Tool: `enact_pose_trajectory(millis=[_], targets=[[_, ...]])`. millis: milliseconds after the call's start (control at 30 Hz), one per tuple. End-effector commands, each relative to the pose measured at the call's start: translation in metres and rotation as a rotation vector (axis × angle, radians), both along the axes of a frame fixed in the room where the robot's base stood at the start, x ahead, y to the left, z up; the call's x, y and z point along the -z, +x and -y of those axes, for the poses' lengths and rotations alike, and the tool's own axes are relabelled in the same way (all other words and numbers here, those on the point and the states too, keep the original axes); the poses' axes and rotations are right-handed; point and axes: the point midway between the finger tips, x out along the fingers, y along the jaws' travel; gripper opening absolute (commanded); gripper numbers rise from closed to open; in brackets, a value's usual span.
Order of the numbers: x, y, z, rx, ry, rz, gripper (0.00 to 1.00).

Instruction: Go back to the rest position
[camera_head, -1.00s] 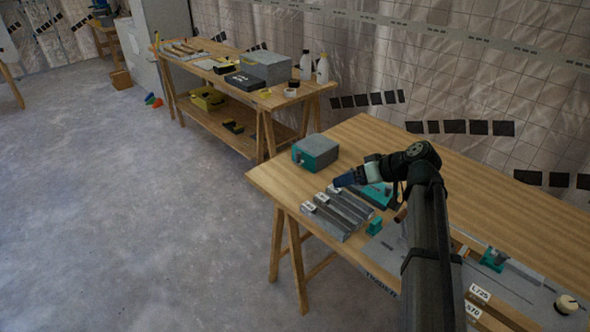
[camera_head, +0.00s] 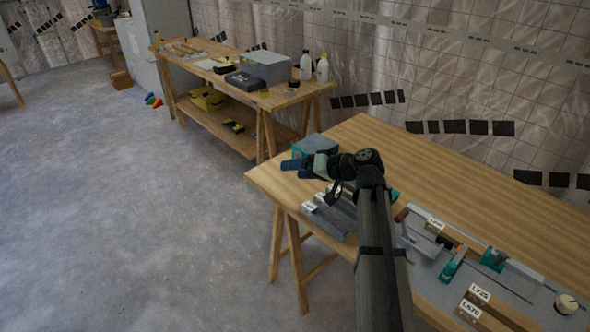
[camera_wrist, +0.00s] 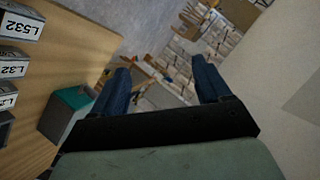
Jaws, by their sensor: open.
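My gripper (camera_head: 292,166) is over the left end of the near wooden table (camera_head: 470,195) in the head view. In the wrist view my gripper (camera_wrist: 163,85) shows two blue fingers spread wide with nothing between them. A grey and teal box (camera_head: 318,147) stands on the table just behind the gripper; the arm hides part of it. It also shows in the wrist view (camera_wrist: 66,112), left of the fingers. My arm crosses the table front and hides part of the labelled grey bars (camera_head: 325,215).
A grey mat with teal fixtures (camera_head: 455,262), labelled blocks (camera_head: 478,297) and a round knob (camera_head: 567,304) lies at the right. A second bench (camera_head: 215,62) with boxes and bottles stands behind. The table's back right is bare; open floor (camera_head: 130,220) lies left.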

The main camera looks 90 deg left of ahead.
Motion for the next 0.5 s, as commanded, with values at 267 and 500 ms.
enact_pose_trajectory(millis=[267,500], targets=[[-0.0003,-0.0105,-0.0016,0.005,-0.015,-0.029,0.77],[-0.0002,-0.0106,-0.0015,0.005,-0.015,-0.029,0.77]])
